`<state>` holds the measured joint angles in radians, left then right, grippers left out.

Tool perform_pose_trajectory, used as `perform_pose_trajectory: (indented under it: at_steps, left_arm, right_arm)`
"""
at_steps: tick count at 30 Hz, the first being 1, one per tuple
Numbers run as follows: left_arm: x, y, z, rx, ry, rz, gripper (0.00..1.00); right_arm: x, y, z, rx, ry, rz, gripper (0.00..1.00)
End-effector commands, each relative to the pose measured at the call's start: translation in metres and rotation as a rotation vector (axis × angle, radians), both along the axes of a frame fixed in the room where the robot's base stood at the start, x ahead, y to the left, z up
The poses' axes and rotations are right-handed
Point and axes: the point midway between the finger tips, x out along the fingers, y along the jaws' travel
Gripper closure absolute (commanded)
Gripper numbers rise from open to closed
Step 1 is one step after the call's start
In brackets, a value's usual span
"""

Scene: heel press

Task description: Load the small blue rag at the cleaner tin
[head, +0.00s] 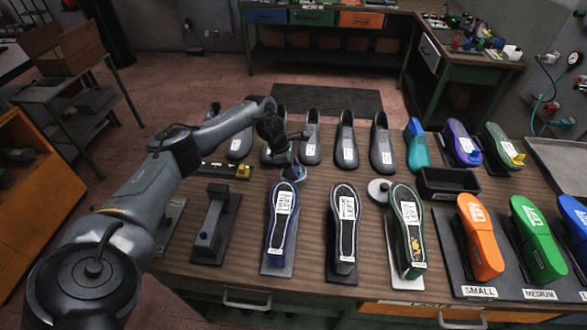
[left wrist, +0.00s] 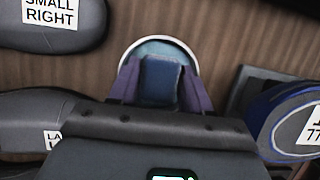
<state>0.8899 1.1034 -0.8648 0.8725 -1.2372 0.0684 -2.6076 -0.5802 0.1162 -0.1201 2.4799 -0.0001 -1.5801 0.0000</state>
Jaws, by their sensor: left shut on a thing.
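The small blue rag (left wrist: 160,82) is between the two purple-looking fingertips of my left gripper (left wrist: 161,88) in the left wrist view. The fingers are shut on it. Behind the rag is the cleaner tin (left wrist: 184,47), round with a pale rim and teal inside; the rag overlaps part of it. I cannot tell whether they touch. In the head view the left gripper (head: 288,155) is right over the tin (head: 292,175) on the bench, and the rag is hard to make out. My right gripper is not in view.
A row of grey shoes (head: 345,140) stands behind the tin. Upturned shoes on stands, the nearest a blue-edged one (head: 283,220), are in front. A pale round disc (head: 379,190), a black tray (head: 448,182) and colored shoe forms (head: 481,238) are to the right.

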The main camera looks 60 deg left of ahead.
Motion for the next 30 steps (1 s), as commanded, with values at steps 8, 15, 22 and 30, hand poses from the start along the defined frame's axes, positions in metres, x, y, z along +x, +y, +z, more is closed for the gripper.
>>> perform_pose_trajectory:
  at_steps: [8,15,22,30]
  left_arm:
    - [-0.001,0.000,0.008,0.002,0.003,0.001,0.76]
    - [-0.001,0.000,0.028,0.001,0.002,0.000,0.76]
    - [0.000,0.000,0.047,0.001,-0.001,0.000,0.76]
    - [0.000,0.000,0.067,0.001,0.001,0.000,0.76]
  right_arm:
    - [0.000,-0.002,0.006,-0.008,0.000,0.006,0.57]
    - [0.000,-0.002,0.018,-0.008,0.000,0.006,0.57]
    - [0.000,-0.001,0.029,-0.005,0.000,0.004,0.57]
    - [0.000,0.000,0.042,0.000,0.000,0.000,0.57]
